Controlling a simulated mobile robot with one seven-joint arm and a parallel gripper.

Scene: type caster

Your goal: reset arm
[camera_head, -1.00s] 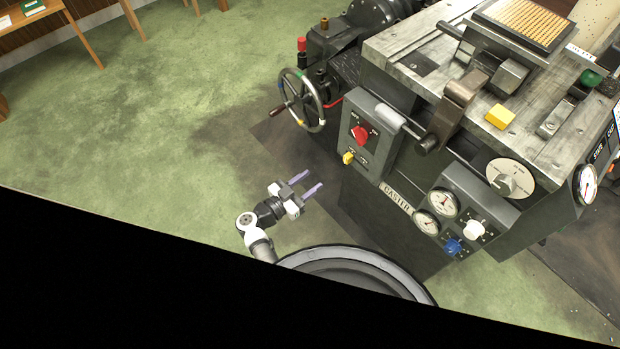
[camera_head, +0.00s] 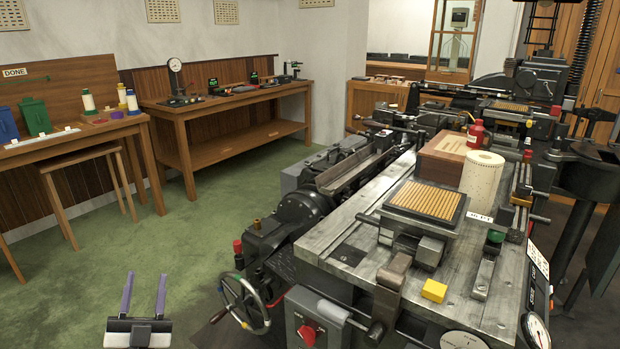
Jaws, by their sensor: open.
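My gripper (camera_head: 144,293) shows at the bottom left of the head view. Its two purple fingers point away from me and stand wide apart, with nothing between them. It is over the green floor, left of the handwheel (camera_head: 243,304) and apart from the machine. Only the gripper's white and black body and fingers show; the rest of my arm is out of the picture.
The type caster (camera_head: 340,232) fills the right, with a red knob (camera_head: 307,335), a yellow block (camera_head: 434,290) and a paper roll (camera_head: 481,182) on it. Workbenches (camera_head: 232,97) and a stool (camera_head: 67,159) line the wall. The green floor (camera_head: 190,235) between is clear.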

